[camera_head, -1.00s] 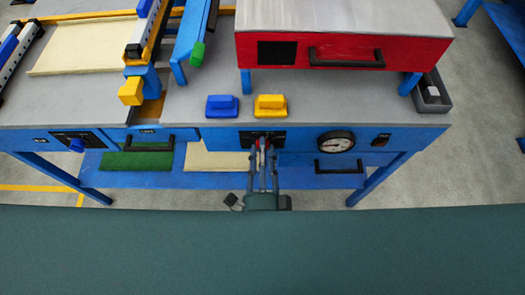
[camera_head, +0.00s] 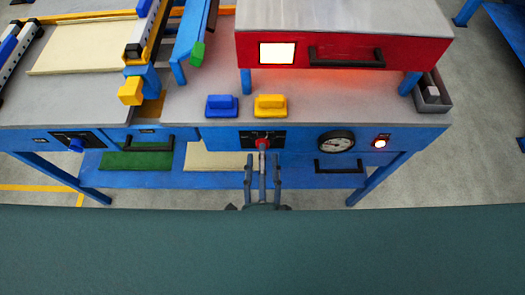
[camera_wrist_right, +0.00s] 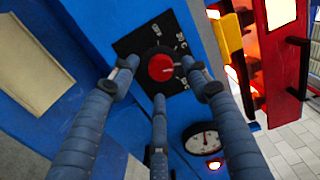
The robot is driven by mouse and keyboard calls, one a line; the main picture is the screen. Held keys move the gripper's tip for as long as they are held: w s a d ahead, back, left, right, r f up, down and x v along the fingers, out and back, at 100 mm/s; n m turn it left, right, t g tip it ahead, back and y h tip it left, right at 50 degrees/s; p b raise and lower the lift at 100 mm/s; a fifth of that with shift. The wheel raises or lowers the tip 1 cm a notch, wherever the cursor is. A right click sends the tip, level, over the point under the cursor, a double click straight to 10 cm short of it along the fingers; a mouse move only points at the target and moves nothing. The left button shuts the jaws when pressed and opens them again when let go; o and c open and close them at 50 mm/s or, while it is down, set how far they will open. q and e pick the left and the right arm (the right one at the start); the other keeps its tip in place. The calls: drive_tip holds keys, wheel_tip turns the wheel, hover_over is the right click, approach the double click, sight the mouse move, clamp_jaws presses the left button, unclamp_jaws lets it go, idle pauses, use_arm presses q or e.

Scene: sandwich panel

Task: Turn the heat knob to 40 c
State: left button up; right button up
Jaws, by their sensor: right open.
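The red heat knob (camera_head: 262,143) sits on a black dial plate (camera_head: 275,135) on the blue front panel. In the right wrist view the knob (camera_wrist_right: 160,68) shows a pale mark toward the right-hand white scale markings, whose numbers are too small to read surely. My right gripper (camera_head: 263,162) is open in front of the knob. In the wrist view its fingers (camera_wrist_right: 160,78) are spread around the knob's outline, apart from it and holding nothing. My left gripper is not in view.
A round gauge (camera_head: 336,142) and a lit red-rimmed lamp switch (camera_head: 381,142) are right of the knob. A red oven (camera_head: 345,50) with a glowing window stands above.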

drive_tip(key=s, duration=0.5)
idle(0.4)
drive_tip(key=s+d+f+n+g+y, duration=0.1)
drive_tip(key=s+f+n+g, duration=0.3)
drive_tip(key=f, duration=0.6)
drive_tip(key=d+f+n+g+y, duration=0.1)
drive_tip(key=f+n+y, duration=0.1)
drive_tip(key=f+n, duration=0.5)
drive_tip(key=s+d+f+n+g+y, duration=0.1)
drive_tip(key=s+d+f+n+g, duration=0.15)
drive_tip(key=f, duration=0.95)
drive_tip(key=s+d+f+n+g+h, duration=0.4)
drive_tip(key=s+d+f+n+g, duration=0.3)
drive_tip(key=s+d+f, duration=1)
drive_tip(key=shift+s+d+g, duration=1)
drive_tip(key=shift+d+g, duration=0.05)
drive_tip(key=shift+g, duration=0.2)
